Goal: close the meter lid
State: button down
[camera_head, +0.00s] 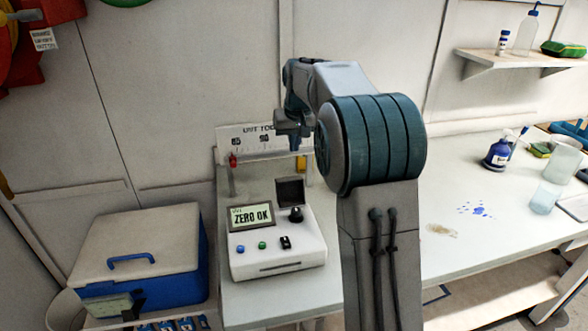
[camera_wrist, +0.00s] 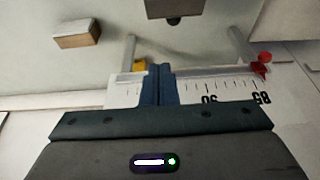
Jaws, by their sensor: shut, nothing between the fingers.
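The meter (camera_head: 279,258) is a white box on the bench, left of my arm in the head view. Its screen (camera_head: 250,215) reads "ZERO OK". A dark square panel, which looks like the meter lid (camera_head: 290,191), stands raised at the back of the box, behind a round black part (camera_head: 296,214). My gripper (camera_head: 293,138) is above and behind the lid, in front of the scale board, and apart from the meter. In the wrist view my gripper's fingers (camera_wrist: 158,72) are together and hold nothing.
A scale board (camera_head: 255,140) on posts stands behind the meter, with a red clip (camera_head: 233,160) and a yellow one (camera_head: 301,163). A blue box with a beige lid (camera_head: 135,245) is left of the bench. Bottles and beakers (camera_head: 545,198) stand at the right.

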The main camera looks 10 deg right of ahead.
aim_at(289, 190)
jog(key=p+x, duration=0.2)
jog(key=x, duration=0.8)
jog(key=s, duration=0.2)
jog(key=s+r, duration=0.1)
jog(key=shift+s+r, duration=0.25)
jog(key=shift+s, duration=0.15)
jog(key=shift+b, duration=0.4)
jog(key=shift+s+b, duration=0.15)
jog(key=shift+b, duration=0.15)
jog(key=shift+s+r+t+b, duration=0.1)
jog(key=shift+t+b, duration=0.2)
